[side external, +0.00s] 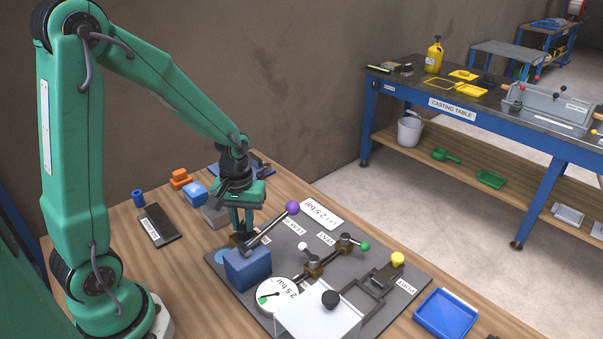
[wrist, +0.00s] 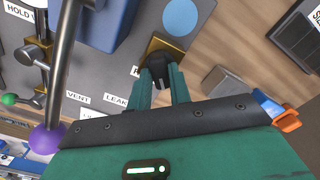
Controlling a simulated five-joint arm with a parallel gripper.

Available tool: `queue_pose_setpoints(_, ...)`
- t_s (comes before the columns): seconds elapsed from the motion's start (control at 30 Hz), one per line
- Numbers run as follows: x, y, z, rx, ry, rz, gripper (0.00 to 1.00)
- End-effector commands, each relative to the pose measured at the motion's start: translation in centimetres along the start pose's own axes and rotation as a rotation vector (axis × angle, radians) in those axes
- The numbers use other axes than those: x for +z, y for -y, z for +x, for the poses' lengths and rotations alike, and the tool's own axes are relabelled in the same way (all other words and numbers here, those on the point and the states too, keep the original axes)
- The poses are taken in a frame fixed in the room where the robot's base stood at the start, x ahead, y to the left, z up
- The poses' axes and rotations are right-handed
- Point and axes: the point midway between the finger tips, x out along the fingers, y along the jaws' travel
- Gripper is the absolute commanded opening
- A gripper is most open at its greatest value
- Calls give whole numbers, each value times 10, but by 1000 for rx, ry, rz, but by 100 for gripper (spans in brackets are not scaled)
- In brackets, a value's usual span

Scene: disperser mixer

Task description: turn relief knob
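The relief knob (wrist: 160,62) is a round black knob with a white mark, on a brass-coloured base (wrist: 183,50) at the panel's edge in the wrist view. The label beside it is mostly covered, with only its first letter showing. My gripper (wrist: 161,78) points down at the knob, its two green fingers apart, one on each side of it. The fingers overlap the knob's sides, and I cannot tell whether they press on it. In the side view my gripper (side external: 240,228) is low behind the blue block, and the knob is not clearly visible there.
A lever with a purple ball (side external: 292,207) rises close to my gripper. A blue block (side external: 247,268) stands in front of it. The grey panel (side external: 372,262) also carries a gauge (side external: 278,295), white and green ball valves and a yellow-knobbed latch. A blue tray (side external: 445,314) lies at right.

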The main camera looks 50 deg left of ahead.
Motion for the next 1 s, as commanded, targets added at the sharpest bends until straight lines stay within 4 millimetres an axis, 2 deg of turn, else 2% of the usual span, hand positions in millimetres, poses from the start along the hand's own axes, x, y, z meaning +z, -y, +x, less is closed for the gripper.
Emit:
queue_pose_setpoints(0.03, 0, 0, -1, 1, -2, 0, 30)
queue_pose_setpoints(0.1, 0, 0, 0, 1, -1, 1, 40)
queue_pose_setpoints(0.57, -1, 0, -5, 1, -2, 1, 40)
queue_pose_setpoints(0.77, -1, 0, -21, 2, -4, 1, 40)
queue_pose_setpoints(1.0, -1, 0, -50, 3, -5, 1, 40)
